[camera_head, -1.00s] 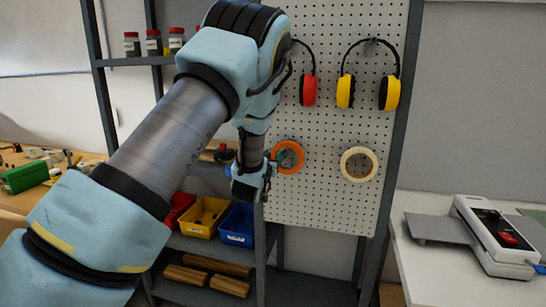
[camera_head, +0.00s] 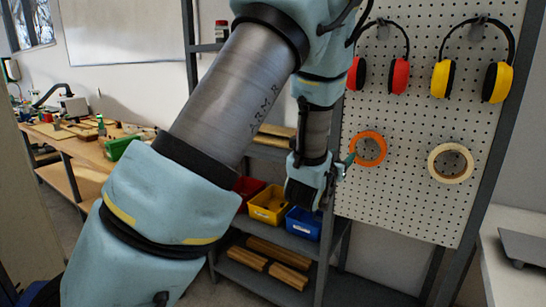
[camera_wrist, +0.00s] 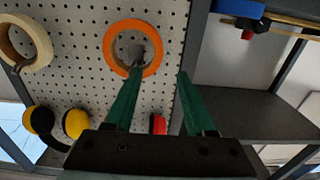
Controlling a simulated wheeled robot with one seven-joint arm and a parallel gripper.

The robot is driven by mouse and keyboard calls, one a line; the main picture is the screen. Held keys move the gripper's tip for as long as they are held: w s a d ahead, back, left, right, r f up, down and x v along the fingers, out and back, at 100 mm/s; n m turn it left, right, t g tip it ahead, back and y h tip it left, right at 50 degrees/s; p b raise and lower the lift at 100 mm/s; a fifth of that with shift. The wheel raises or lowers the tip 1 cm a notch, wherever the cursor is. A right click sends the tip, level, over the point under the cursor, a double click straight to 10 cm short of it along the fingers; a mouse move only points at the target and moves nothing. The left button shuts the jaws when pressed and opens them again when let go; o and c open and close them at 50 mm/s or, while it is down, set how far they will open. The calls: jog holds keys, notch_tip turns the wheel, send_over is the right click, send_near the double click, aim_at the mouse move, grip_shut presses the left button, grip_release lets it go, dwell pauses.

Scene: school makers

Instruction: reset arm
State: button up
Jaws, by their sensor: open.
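My gripper (camera_head: 345,165) is raised in front of the shelf, beside the left edge of the pegboard. In the wrist view my gripper (camera_wrist: 160,78) shows two green fingers spread apart with nothing between them. An orange tape ring (camera_head: 369,148) hangs on the pegboard just right of my gripper. In the wrist view the orange tape ring (camera_wrist: 108,48) is just beyond the left finger; I cannot tell whether they touch. My arm crosses the head view and hides part of the shelf.
The pegboard (camera_head: 420,190) also holds a cream tape ring (camera_head: 434,171), red earmuffs (camera_head: 400,76) and yellow earmuffs (camera_head: 441,78). Yellow (camera_head: 262,213) and blue (camera_head: 303,229) bins stand on the shelf below. A workbench (camera_head: 85,150) is at left, a white table (camera_head: 498,275) at right.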

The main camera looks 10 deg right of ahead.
jog(key=w+a+f+n+g+y, duration=0.2)
jog(key=a+f+y, duration=0.15)
jog(key=a, duration=0.55)
jog(key=w+a+f+n+g+y, duration=0.1)
jog(key=w+a+f+n+y, duration=0.2)
jog(key=a, duration=0.7)
jog(key=s+a+f+n+g+y, duration=0.2)
jog(key=s+a+g+y, duration=0.3)
jog(key=s+a, duration=1.3)
jog(key=a+g, duration=0.1)
jog(key=g, duration=0.2)
jog(key=shift+s+a+g, duration=0.15)
jog(key=shift+s+g, duration=0.05)
jog(key=shift+g, duration=0.1)
jog(key=shift+y, duration=0.25)
